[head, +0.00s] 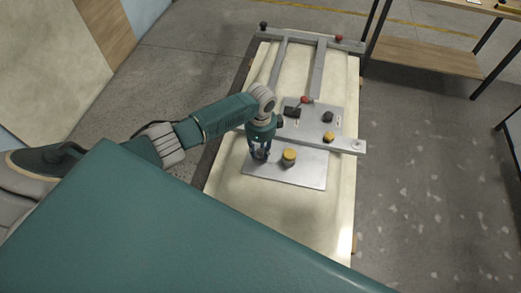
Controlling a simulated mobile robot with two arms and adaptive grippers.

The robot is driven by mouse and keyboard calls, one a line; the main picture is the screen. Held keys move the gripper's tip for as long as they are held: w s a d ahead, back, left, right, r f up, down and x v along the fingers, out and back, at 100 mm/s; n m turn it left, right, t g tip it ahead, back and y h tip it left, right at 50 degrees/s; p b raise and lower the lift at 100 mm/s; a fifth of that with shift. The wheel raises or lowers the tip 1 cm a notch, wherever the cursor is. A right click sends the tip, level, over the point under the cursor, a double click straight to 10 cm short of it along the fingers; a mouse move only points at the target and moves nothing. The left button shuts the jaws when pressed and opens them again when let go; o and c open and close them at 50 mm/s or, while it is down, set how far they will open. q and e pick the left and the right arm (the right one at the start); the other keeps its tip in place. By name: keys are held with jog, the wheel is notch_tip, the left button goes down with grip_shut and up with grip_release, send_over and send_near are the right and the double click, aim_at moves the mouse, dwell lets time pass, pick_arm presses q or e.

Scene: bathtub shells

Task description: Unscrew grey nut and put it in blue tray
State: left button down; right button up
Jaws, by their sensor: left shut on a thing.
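My left gripper (260,153) points down at the left part of a light metal plate (310,174) on the cream bathtub shell. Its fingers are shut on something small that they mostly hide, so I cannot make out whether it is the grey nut. A yellow-topped round part (289,157) stands upright on the plate just right of the gripper, apart from it. I cannot make out a blue tray in this view. My right gripper is not in view.
Behind the plate is a metal panel with a red-ended handle (305,100), dark knobs (327,117) and a yellow knob (329,136). A grey crossbar (345,145) lies beside it. A wooden-shelved table (425,55) stands back right. The floor at right is clear.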

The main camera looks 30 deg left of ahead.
pick_arm(q)
jog(key=shift+r+n+p, duration=0.1)
jog(key=shift+n+p, duration=0.65)
jog(key=shift+n, duration=0.45)
jog(key=n, duration=1.1)
jog(key=c, duration=1.3)
grip_release()
jog(key=shift+o, duration=0.2)
jog(key=shift+c, duration=0.9)
